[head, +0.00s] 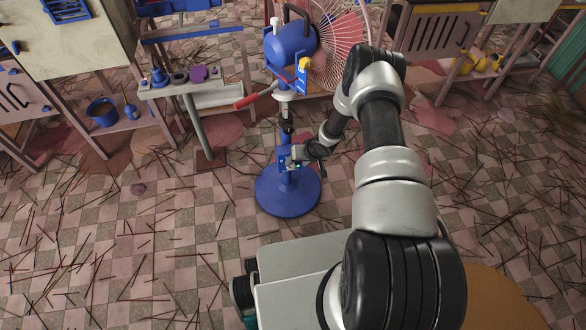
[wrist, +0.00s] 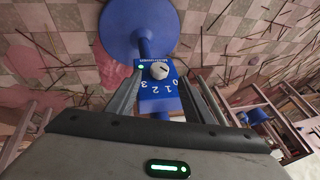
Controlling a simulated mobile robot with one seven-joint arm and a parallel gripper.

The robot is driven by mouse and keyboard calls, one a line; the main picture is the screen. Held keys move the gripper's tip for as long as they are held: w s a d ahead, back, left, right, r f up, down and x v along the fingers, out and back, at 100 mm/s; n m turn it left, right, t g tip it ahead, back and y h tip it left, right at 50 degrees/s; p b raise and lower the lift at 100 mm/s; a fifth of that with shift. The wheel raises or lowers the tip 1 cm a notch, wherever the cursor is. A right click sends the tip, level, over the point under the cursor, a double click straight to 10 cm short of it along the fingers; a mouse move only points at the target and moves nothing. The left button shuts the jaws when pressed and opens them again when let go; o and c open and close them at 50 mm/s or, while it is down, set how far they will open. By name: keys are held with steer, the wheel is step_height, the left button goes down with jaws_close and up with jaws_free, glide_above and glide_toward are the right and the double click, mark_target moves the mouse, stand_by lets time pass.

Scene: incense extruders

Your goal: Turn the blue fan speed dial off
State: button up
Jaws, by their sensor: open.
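The blue standing fan (head: 292,45) has a wire guard and a round blue base (head: 285,197), which also shows at the top of the wrist view (wrist: 135,28). Its blue control box (wrist: 157,103) on the pole carries the digits 0, 1, 2 and 3. A pale round speed dial (wrist: 158,70) sits on that box; which digit it points to I cannot tell. My gripper (wrist: 159,77) is open, with one finger on each side of the dial. Whether the fingers touch it is unclear. In the head view my gripper (head: 297,156) is at the box, and the dial is hidden.
A small side table (head: 180,86) with several items stands left of the fan. A shelf unit with a blue pot (head: 103,112) is at the far left. A slatted cabinet (head: 435,32) is behind on the right. Thin sticks litter the tiled floor (head: 130,240).

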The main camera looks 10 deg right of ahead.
mark_target(292, 166)
steer(key=b+x, duration=0.2)
steer(key=x, duration=0.4)
steer(key=shift+w+f+b, duration=0.1)
steer(key=shift+f+b, duration=0.1)
steer(key=shift+b, duration=0.15)
steer(key=shift+c, duration=0.2)
steer(key=c, duration=1)
steer(key=shift+a+r+p, duration=0.15)
steer(key=shift+p, duration=0.3)
